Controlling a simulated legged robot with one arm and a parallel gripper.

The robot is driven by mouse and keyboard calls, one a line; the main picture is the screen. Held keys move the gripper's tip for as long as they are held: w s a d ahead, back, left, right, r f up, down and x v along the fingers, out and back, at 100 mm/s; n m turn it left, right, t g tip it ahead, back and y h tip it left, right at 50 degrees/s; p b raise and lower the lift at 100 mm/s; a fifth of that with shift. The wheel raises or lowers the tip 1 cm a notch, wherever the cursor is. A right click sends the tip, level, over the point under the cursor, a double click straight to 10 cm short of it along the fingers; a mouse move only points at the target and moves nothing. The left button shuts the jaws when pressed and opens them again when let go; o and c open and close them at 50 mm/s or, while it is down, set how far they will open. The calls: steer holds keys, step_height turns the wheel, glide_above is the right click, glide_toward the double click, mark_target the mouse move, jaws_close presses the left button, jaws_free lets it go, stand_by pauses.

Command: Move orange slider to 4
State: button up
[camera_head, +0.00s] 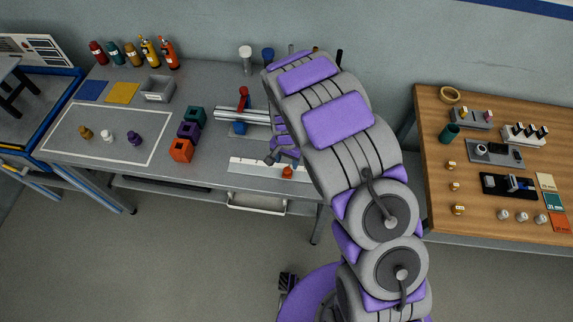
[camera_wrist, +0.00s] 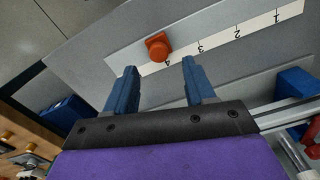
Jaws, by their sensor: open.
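The orange slider (camera_wrist: 158,47) is a small orange knob on a pale rail plate with a white scale (camera_wrist: 222,40) marked 1 to 4. In the wrist view it sits beside the 4 mark. In the head view the slider (camera_head: 287,172) is near the right end of the scale strip (camera_head: 250,168), partly beside my arm. My gripper (camera_wrist: 158,64) is open, with its two blue fingers apart and empty. The slider shows just beyond the fingertips, between their lines. In the head view my gripper (camera_head: 283,155) is just behind the slider.
A red-handled lever fixture (camera_head: 241,105) stands behind the scale. A grey bin (camera_head: 158,88) and several bottles are farther back left. A wooden table (camera_head: 440,220) with small parts is at the right, past a gap.

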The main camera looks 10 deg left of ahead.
mark_target(288, 169)
step_height(288, 169, up, 12)
steer(key=shift+f+p, duration=0.15)
steer(key=shift+p, duration=0.3)
steer(key=s+d+r+b, duration=0.2)
steer(key=s+d+r, duration=1)
steer(key=d+r, duration=0.15)
steer(key=s+d+r+n+g, duration=0.1)
steer(key=s+d, duration=0.2)
steer(key=s, duration=0.7)
steer(key=s+d+r+n+b, duration=0.1)
steer(key=s+d+n, duration=0.1)
steer(key=s, duration=0.8)
steer(key=shift+s+d+r+g, duration=0.15)
steer(key=shift+s+d+g, duration=0.25)
steer(key=shift+d, duration=0.45)
